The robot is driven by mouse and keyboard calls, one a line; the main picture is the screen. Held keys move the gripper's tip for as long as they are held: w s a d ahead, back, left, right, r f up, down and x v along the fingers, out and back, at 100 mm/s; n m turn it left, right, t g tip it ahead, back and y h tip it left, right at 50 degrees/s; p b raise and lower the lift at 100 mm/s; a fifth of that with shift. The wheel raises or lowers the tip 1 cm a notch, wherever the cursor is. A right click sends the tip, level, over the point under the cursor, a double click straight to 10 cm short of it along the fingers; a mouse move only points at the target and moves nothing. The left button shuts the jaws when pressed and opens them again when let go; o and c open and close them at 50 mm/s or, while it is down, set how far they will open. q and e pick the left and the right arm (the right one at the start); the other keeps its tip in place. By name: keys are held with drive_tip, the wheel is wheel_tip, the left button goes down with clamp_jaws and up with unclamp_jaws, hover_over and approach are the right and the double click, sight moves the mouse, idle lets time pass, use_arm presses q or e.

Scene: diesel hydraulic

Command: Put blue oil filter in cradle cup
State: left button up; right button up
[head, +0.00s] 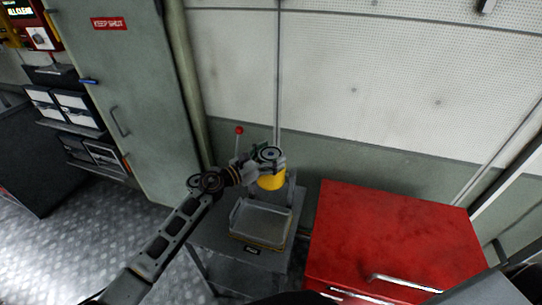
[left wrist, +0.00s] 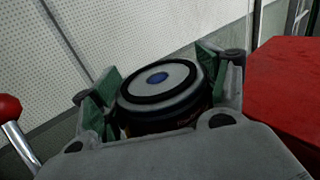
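The oil filter (left wrist: 160,82) sits between the green-padded fingers of my left gripper (head: 266,163). Its round top shows a black rim, a pale ring and a blue centre in the left wrist view. It looks upright, and the pads appear to press on both sides. In the head view the filter's top (head: 270,153) shows between the fingers. A yellow cup-like part (head: 272,182) is directly below the gripper, at the back of the grey cart. I cannot tell whether the filter's base is inside it. My right gripper is not in view.
A clear-sided tray (head: 262,222) lies on the cart in front of the yellow part. A red-knobbed lever (head: 239,131) stands left of the gripper; its knob (left wrist: 9,108) is also at the left of the wrist view. A red cabinet (head: 390,240) stands at right.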

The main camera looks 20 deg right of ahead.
use_arm(q)
drive_tip(key=o, duration=0.5)
drive_tip(key=shift+r, duration=0.15)
drive_tip(key=shift+s+a, duration=0.2)
drive_tip(key=shift+a, duration=0.25)
drive_tip(key=shift+b+v, duration=0.8)
drive_tip(key=shift+v, duration=4.75)
